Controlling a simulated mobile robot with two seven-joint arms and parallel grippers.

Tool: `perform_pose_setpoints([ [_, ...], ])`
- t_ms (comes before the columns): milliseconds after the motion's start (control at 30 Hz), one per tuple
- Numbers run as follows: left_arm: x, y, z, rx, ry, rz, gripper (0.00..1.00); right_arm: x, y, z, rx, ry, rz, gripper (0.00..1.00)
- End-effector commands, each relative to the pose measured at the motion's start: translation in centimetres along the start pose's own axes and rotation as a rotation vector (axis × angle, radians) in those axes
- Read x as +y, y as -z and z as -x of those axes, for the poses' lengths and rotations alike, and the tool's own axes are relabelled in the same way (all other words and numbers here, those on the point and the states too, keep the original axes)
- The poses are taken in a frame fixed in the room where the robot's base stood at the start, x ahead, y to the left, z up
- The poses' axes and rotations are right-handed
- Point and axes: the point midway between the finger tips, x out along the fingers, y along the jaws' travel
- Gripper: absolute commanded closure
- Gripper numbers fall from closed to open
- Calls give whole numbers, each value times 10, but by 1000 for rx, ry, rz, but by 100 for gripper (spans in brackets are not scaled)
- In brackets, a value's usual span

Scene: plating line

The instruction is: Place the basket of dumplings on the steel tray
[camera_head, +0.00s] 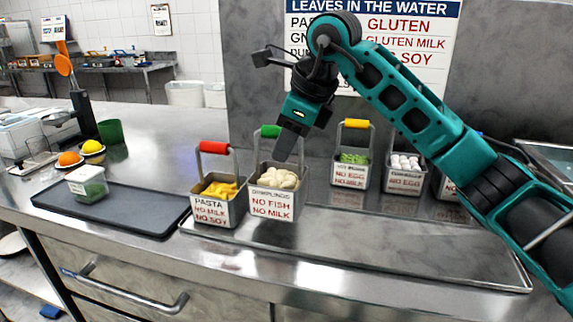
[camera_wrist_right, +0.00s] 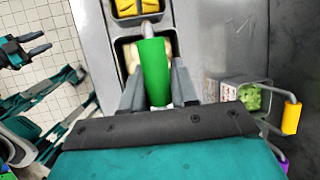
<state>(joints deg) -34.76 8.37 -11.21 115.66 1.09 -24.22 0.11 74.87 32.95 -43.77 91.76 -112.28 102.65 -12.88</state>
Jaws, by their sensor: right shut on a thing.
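The dumplings basket (camera_head: 272,204) is a steel box with pale dumplings, a "NO FISH NO MILK" label and a green handle (camera_wrist_right: 154,72). My right gripper (camera_head: 287,150) is shut on that handle; the right wrist view shows it between the fingers. The basket looks upright beside the pasta basket (camera_head: 218,209), over the left part of the shiny steel tray (camera_head: 380,240). I cannot tell whether its bottom touches the tray. My left gripper (camera_wrist_right: 38,45) shows small at the upper left of the right wrist view, fingers apart and empty.
Behind stand a yellow-handled basket of green food (camera_head: 351,172) and a basket of white pieces (camera_head: 404,175). A dark tray (camera_head: 130,212) with a green-filled container (camera_head: 88,184) lies left. The steel tray's front right part is clear.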

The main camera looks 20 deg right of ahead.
Motion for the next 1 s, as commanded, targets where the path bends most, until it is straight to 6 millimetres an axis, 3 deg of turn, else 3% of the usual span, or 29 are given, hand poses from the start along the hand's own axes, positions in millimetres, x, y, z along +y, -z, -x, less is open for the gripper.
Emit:
perform_pose_setpoints([
  [233, 2, -1, -2, 0, -6, -2, 57, 7, 14, -32, 0, -1, 0, 100],
  [667, 2, 0, -3, 7, -7, -2, 57, 8, 17, -39, 0, 1, 0, 100],
  [700, 2, 1, -3, 6, -7, -2, 57, 8, 17, -38, 2, 0, 0, 69],
  [933, 2, 1, -3, 5, -7, -2, 57, 8, 17, -38, 2, -1, 0, 47],
  [1000, 2, 0, -3, 4, -7, -2, 57, 8, 16, -38, 2, -1, 0, 46],
])
